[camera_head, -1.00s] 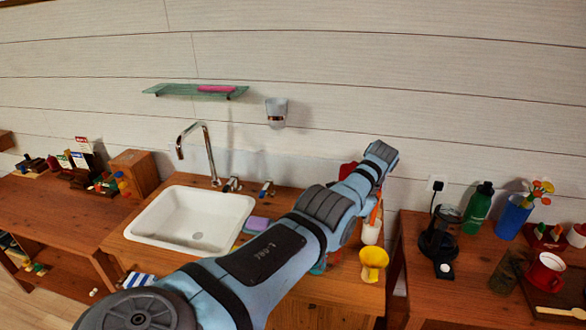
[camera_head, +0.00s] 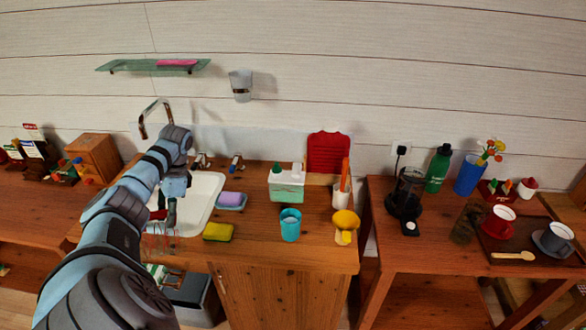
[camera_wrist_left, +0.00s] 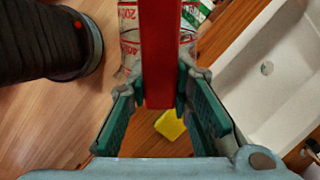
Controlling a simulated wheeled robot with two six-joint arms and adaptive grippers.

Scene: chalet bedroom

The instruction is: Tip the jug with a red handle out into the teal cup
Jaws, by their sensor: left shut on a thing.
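My left gripper (camera_head: 172,200) is shut on the red handle (camera_wrist_left: 161,55) of the clear jug, which fills the top middle of the left wrist view. The jug (camera_head: 160,242) has red markings (camera_wrist_left: 128,45) and shows in the head view at the sink's front left, partly hidden by my arm. Whether it touches the counter and what it holds, I cannot tell. The teal cup (camera_head: 290,228) stands upright on the counter, well to the right of the jug and apart from it. My right gripper is not in view.
Between jug and cup lie a yellow-green sponge (camera_head: 217,232) and a purple sponge on a blue dish (camera_head: 231,201). A soap dispenser (camera_head: 286,187) stands behind the cup, a yellow funnel-like thing (camera_head: 346,222) right of it. The white sink (camera_head: 205,200) is beside my gripper.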

